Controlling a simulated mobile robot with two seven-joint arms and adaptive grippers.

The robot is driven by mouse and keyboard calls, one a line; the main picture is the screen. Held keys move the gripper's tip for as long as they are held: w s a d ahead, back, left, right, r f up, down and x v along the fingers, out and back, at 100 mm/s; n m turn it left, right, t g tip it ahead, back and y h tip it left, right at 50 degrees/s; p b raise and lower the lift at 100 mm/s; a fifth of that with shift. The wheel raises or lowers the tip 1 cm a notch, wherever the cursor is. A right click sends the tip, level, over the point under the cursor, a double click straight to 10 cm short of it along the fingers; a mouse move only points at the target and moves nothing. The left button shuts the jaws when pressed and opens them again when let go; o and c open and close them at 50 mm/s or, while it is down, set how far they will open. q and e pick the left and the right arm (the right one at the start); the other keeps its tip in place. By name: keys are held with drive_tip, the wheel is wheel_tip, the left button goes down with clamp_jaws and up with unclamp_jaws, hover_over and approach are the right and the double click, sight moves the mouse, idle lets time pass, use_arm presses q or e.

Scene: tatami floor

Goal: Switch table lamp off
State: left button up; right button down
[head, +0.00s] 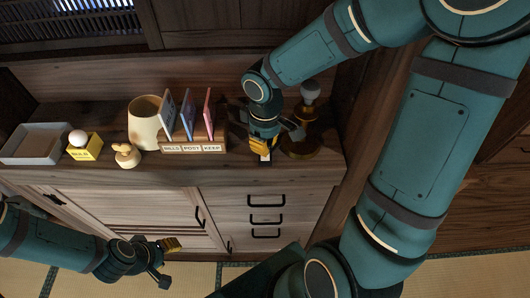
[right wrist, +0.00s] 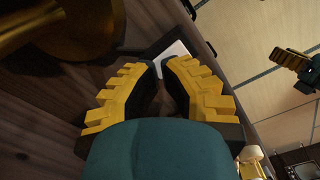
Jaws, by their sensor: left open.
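My right gripper (head: 263,153) points down just left of the base. In the right wrist view the brass base (right wrist: 70,38) is at upper left. The right fingertips (right wrist: 160,68) are close together with a narrow gap. A small white plate with a dark surround (right wrist: 173,57) lies just beyond them; contact is unclear. My left gripper (head: 170,255) is open and empty, low in front of the cabinet.
Left along the cabinet top (head: 240,175) are a letter rack (head: 193,147) with several cards, a cream vase (head: 145,122), a small figurine (head: 127,155), a yellow block (head: 85,150) with a white ball, and a grey tray (head: 35,155). Drawers with black handles are below.

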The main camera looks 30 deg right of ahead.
drive_tip(key=shift+f+b, duration=0.35)
drive_tip(key=shift+f, duration=0.05)
idle(0.4)
drive_tip(key=shift+r+p, duration=3)
drive_tip(key=shift+r, duration=0.55)
